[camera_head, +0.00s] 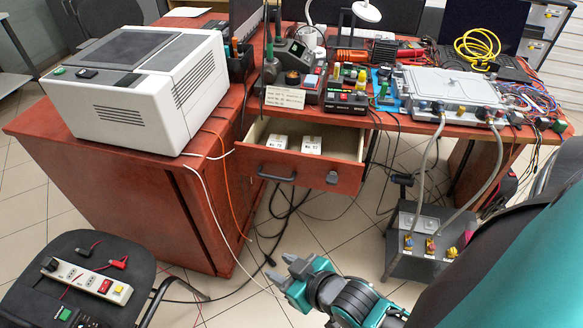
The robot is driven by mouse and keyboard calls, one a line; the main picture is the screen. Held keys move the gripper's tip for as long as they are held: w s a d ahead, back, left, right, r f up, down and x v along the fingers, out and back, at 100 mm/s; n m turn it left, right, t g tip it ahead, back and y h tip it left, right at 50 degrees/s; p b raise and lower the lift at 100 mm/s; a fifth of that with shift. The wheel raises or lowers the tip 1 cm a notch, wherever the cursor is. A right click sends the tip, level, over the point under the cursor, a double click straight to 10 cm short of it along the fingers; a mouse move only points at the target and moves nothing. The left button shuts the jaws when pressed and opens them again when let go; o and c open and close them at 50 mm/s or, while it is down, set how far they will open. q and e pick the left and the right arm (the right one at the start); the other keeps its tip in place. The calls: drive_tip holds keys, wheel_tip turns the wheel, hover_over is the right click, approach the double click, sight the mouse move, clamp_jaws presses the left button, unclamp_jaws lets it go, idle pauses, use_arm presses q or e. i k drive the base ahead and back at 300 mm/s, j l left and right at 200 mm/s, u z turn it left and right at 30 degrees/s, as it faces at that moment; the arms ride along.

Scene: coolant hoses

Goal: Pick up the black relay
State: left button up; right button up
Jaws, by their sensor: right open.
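I cannot pick out the black relay for certain; small dark parts lie among the crowded items on the red desk (215,130). My right gripper (279,268), teal and grey, is open and empty. It is low in the middle, over the tiled floor in the picture, in front of the open drawer (318,176). Two small white labelled boxes, the left one (277,141) and the right one (312,145), sit inside the drawer. My left gripper is not in view.
A large white machine (140,85) stands on the desk's left part. A grey metal box (450,86) with hoses sits at right, above a small dark unit (425,245). A black chair (85,270) holds a power strip (88,281). Cables trail over the floor.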

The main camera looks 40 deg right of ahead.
sight(541, 123)
drive_tip(key=z, duration=2.7)
drive_tip(key=i+l+z, duration=0.3)
drive_tip(key=z, duration=0.15)
drive_tip(key=i+l+z, duration=0.2)
drive_tip(key=i+z, duration=0.2)
drive_tip(key=i+l+z, duration=0.25)
drive_tip(key=i+z, duration=0.7)
drive_tip(key=i+u, duration=0.45)
drive_tip(key=i+l+u, duration=0.25)
drive_tip(key=i+u, duration=0.15)
drive_tip(key=i, duration=0.25)
drive_tip(key=i+u, duration=0.2)
drive_tip(key=u, duration=0.25)
drive_tip(key=i+u, duration=0.15)
drive_tip(key=u, duration=0.3)
drive_tip(key=i+l+u, duration=0.15)
drive_tip(key=u, duration=0.3)
